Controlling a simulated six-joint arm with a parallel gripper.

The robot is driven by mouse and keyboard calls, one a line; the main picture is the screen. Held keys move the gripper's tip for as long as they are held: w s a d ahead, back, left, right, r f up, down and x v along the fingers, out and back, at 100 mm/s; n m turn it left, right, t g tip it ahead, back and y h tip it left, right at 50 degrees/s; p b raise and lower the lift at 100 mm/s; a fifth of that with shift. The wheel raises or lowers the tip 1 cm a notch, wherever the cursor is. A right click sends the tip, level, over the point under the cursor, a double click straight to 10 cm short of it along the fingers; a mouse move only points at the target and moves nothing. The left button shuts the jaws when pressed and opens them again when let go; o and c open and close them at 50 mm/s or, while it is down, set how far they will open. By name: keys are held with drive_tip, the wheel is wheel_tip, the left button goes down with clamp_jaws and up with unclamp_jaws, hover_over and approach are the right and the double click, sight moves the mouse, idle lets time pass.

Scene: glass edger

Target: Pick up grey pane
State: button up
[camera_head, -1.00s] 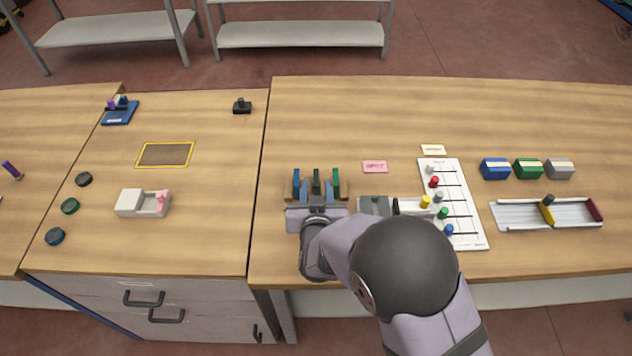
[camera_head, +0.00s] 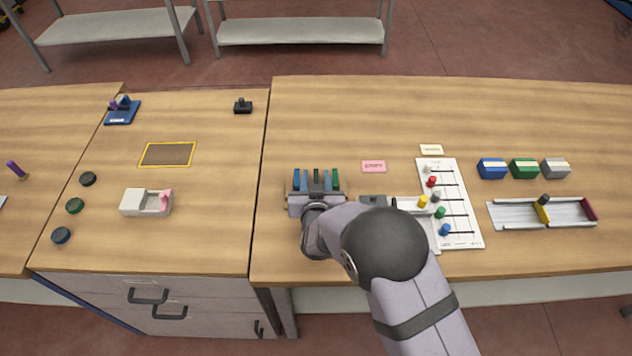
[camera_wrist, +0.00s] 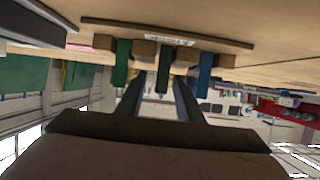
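The grey pane (camera_head: 316,179) stands upright in the middle of a small wooden rack (camera_head: 288,199), with a blue pane (camera_head: 297,178) to its left and a green pane (camera_head: 336,178) to its right. My gripper (camera_head: 316,179) is at the rack, its two fingers spread on either side of the grey pane. The wrist view, which looks inverted, shows the dark grey pane (camera_wrist: 163,80) between the open fingers (camera_wrist: 157,88), with a gap on each side. The green pane (camera_wrist: 122,64) and the blue pane (camera_wrist: 205,74) flank them. My wrist hides the rack's near side.
Close to the right are a grey block-like fixture (camera_head: 373,199) and a white board (camera_head: 463,175) with coloured pegs. A pink card (camera_head: 373,166) lies behind. Blue, green and grey blocks (camera_head: 524,168) and a metal tray (camera_head: 515,214) are farther right. The table behind the rack is clear.

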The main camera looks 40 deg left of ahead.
sight(316, 177)
clamp_jaws()
drive_tip(key=shift+r+b, duration=0.9)
drive_tip(key=shift+r, duration=4.1)
